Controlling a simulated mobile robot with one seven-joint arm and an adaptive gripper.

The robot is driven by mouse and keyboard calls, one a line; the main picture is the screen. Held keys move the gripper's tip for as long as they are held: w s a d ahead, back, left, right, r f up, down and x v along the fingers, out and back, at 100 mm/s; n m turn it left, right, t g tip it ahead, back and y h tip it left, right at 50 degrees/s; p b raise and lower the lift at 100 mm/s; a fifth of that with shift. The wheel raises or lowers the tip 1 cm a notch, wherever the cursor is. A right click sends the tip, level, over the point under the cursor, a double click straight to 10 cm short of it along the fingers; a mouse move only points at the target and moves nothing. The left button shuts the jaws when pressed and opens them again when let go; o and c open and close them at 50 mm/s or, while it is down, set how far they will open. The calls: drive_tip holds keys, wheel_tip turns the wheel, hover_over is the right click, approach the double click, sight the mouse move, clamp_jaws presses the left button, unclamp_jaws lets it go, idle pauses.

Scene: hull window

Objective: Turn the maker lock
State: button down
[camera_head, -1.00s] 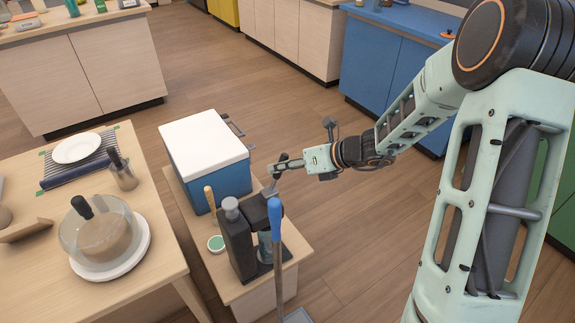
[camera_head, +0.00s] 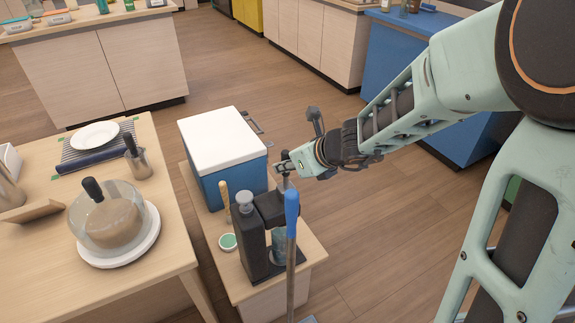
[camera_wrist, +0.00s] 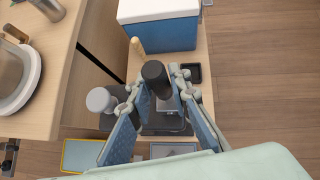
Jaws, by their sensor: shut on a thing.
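The maker (camera_head: 250,238) is a dark grey machine upright on the low wooden table, with a light grey cap (camera_head: 244,201) and a dark head (camera_head: 269,208) jutting right. A teal cup (camera_head: 279,246) stands under the head. My gripper (camera_head: 284,168) is at the top of the head, shut on the lock, a dark upright knob. In the wrist view the knob (camera_wrist: 154,72) shows between the two fingers of my gripper (camera_wrist: 157,84), with the light grey cap to its left. The exact finger contact is too small to make out in the head view.
A blue-handled pole (camera_head: 291,212) stands just in front of the maker. A blue cooler with a white lid (camera_head: 222,140) stands behind it. A wooden handle (camera_head: 224,203) and small green-topped dish (camera_head: 228,242) are at its left. Open floor lies to the right.

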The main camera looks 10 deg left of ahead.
drive_tip(key=c, duration=1.8)
unclamp_jaws()
drive_tip(key=shift+o, duration=0.2)
drive_tip(key=v, duration=0.7)
drive_tip(key=shift+s+r, duration=0.15)
drive_tip(key=shift+r, duration=0.05)
drive_tip(key=shift+d+r, duration=0.1)
